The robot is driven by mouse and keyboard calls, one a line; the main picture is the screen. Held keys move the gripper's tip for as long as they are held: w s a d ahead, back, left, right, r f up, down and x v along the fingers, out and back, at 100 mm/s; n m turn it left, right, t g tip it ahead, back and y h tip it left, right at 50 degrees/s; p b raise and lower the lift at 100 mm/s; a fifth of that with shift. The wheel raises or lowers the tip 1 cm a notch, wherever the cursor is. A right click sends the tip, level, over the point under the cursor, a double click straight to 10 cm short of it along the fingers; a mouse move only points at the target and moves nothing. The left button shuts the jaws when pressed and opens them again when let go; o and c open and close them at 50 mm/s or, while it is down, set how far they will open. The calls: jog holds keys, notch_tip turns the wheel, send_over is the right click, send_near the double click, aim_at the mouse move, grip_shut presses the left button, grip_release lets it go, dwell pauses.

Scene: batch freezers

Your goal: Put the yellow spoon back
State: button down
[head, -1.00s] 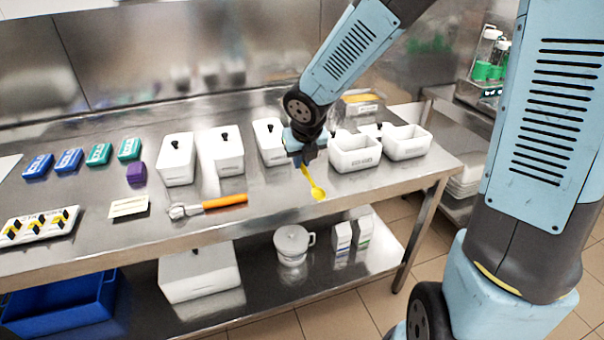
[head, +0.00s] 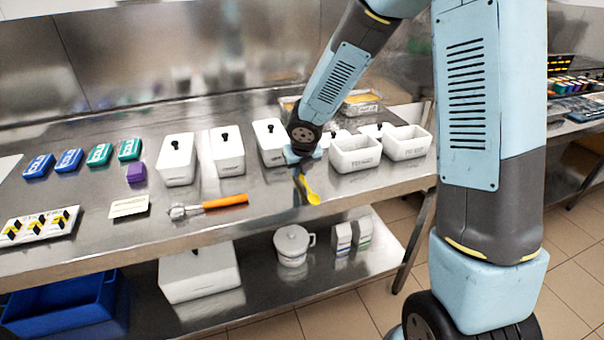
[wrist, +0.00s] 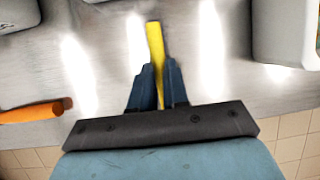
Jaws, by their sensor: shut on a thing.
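The yellow spoon (head: 312,196) is at the front part of the steel bench, its bowl toward the front edge in the head view. My gripper (head: 301,176) is shut on the spoon, and its handle (wrist: 156,50) sticks out between the two dark fingers in the wrist view. My gripper (wrist: 159,92) hides the middle of the spoon. I cannot tell whether the spoon touches the bench. Open white tubs with labels, one in front (head: 355,152) and one to its right (head: 407,143), stand just right of my gripper. The label text is too small to read.
White lidded containers (head: 228,152) stand left of my gripper. An orange-handled scoop (head: 226,201) lies on the bench to the left. Blue and green boxes (head: 68,161) and a purple block (head: 136,173) lie further left. The bench front between scoop and spoon is clear.

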jog(key=shift+f, duration=0.9)
jog(key=c, duration=1.1)
grip_release()
jog(key=shift+v, duration=6.1)
